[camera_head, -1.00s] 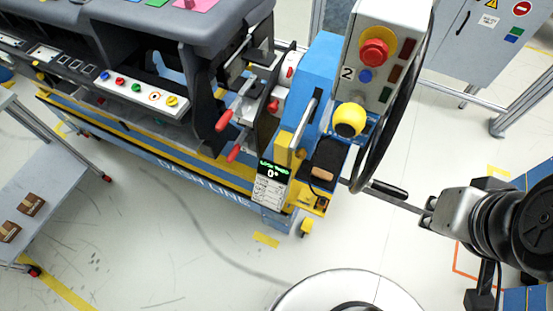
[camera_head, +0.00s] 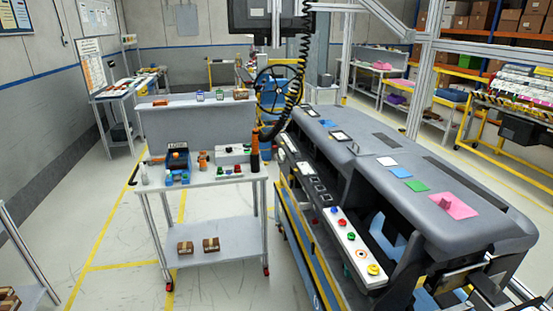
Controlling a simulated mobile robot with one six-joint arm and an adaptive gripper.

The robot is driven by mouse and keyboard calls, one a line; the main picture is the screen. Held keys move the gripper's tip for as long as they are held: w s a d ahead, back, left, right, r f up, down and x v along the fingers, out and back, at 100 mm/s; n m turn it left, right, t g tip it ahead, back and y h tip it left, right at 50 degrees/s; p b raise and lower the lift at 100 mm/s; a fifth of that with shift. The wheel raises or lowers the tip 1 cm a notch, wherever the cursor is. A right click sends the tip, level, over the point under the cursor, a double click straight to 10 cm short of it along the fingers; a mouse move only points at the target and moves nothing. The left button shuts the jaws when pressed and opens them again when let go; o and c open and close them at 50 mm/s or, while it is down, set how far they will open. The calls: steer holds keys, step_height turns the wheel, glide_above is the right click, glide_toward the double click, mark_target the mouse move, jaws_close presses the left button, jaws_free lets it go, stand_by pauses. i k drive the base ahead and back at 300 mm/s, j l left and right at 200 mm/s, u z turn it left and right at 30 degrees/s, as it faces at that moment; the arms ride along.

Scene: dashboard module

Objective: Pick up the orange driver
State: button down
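An orange and black driver (camera_head: 255,152) hangs upright at the lower end of a black coiled cable (camera_head: 294,80), in the middle of the head view. It is in front of the right end of a tool cart (camera_head: 212,179); I cannot tell whether it touches the cart. A smaller orange item (camera_head: 203,160) is on the cart top. My gripper is out of view, so its relation to the driver is not shown.
The long dashboard line (camera_head: 410,205) fills the right side. A steering wheel (camera_head: 278,88) is behind the coiled cable. Brown boxes (camera_head: 185,248) lie on the cart's lower shelf. The floor (camera_head: 125,215) left of the cart is clear.

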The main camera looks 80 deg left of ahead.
mark_target(255, 150)
steer(key=u, duration=2.75)
steer(key=z, duration=0.15)
steer(key=i+j+z, duration=0.25)
steer(key=i+z, duration=0.15)
steer(key=i+j+z, duration=0.75)
steer(key=j, duration=0.15)
steer(key=i+j, duration=0.2)
steer(key=j, duration=0.15)
steer(key=i+j, duration=0.15)
steer(key=j, duration=0.25)
steer(key=i+j+z, duration=0.1)
steer(key=j, duration=0.25)
steer(key=i+j, duration=0.25)
steer(key=j, duration=0.15)
steer(key=i+j, duration=0.2)
steer(key=j, duration=0.2)
steer(key=i+j, duration=0.15)
steer(key=j, duration=0.2)
steer(key=i+j+z, duration=0.1)
steer(key=j, duration=0.3)
steer(key=i+j, duration=0.25)
steer(key=j, duration=0.15)
